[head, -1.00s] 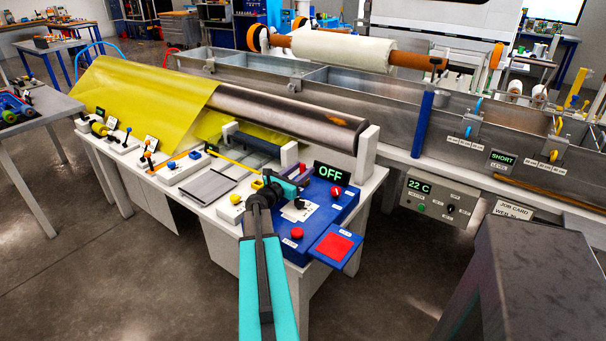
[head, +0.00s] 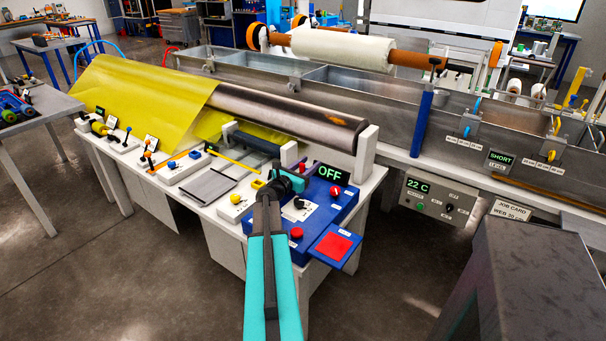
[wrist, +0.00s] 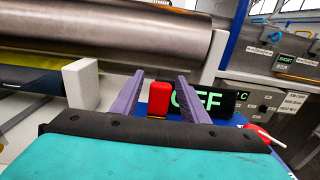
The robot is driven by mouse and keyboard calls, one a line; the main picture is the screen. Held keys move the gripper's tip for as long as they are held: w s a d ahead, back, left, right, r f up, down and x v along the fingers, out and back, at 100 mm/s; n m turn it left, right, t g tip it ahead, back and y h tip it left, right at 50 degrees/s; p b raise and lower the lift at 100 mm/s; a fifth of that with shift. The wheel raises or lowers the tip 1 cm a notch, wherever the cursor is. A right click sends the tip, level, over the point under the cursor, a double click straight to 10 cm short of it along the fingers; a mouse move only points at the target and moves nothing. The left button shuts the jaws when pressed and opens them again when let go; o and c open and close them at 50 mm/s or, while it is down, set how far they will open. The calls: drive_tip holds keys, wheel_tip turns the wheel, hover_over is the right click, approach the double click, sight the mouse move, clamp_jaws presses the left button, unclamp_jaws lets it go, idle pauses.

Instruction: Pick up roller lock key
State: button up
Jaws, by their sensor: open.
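My gripper (head: 297,168) is over the back of the blue control panel (head: 322,213), beside the OFF display (head: 331,173). In the wrist view its two purple fingers (wrist: 161,82) are open and apart. A small upright red block (wrist: 158,98) shows between them, in front of the OFF display. It may be the roller lock key's handle, but no label on it is readable. I cannot tell whether it lies between the fingertips or beyond them. In the head view my gripper and arm largely hide that spot.
The metal roller (head: 290,118) and its white end post (head: 367,153) stand just behind the gripper. A red knob (head: 335,191) and a red button (head: 296,233) are on the panel. A grey tray (head: 209,187) lies left. The floor in front is clear.

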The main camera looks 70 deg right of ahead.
clamp_jaws()
drive_tip(key=shift+r, duration=0.1)
drive_tip(key=shift+r, duration=1.1)
drive_tip(key=w+r+b+v, duration=0.1)
drive_tip(key=v, duration=0.7)
drive_tip(key=w+r+b+v, duration=0.1)
drive_tip(key=v, duration=0.6)
drive_tip(key=shift+w+r+b, duration=0.35)
drive_tip(key=shift+w+b, duration=0.05)
drive_tip(key=shift+w, duration=0.05)
